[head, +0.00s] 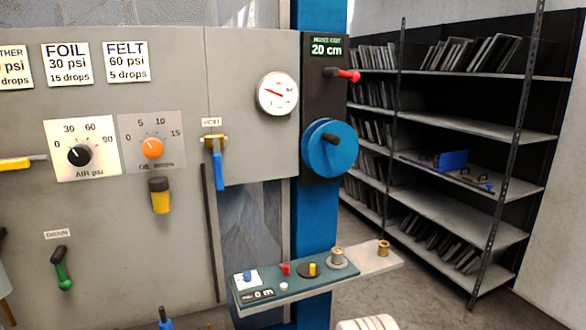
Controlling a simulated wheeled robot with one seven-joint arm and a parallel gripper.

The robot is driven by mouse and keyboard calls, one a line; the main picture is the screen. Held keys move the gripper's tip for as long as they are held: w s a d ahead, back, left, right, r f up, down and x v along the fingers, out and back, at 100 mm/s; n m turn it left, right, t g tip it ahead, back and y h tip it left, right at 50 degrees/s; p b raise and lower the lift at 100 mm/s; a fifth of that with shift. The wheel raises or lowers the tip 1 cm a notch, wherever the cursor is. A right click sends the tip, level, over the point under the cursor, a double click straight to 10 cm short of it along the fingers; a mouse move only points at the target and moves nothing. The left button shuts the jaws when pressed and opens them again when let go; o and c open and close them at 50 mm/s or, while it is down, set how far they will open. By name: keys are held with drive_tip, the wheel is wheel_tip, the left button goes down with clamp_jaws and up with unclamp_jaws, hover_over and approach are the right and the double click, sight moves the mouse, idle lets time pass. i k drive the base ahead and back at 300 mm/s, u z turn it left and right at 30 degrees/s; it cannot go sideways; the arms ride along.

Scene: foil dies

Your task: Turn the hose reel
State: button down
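No part in view carries a readable hose reel label. A blue round wheel (330,148) with a short black knob on its face is mounted on a black panel (312,80) at the right end of the grey wall panel. The sign (326,46) above it reads "20 cm"; its upper line is hard to read. A red-handled lever (343,74) sits between sign and wheel. A pale ribbed round object (366,323) is cut off at the bottom edge; I cannot tell what it is. My gripper is not in view.
A green-grey ledge (300,284) with small knobs and a "0 m" display juts out below the wheel. A blue-handled valve (217,165), dials and a gauge (277,93) are left of the wheel. Dark shelving (470,125) stands behind at right.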

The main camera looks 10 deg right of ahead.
sight(328, 146)
drive_tip(key=u, duration=0.3)
drive_tip(key=k, duration=0.55)
drive_tip(key=z, duration=0.8)
drive_tip(key=i, duration=0.65)
drive_tip(key=z, duration=0.45)
drive_tip(key=i, duration=0.9)
drive_tip(key=u, duration=0.4)
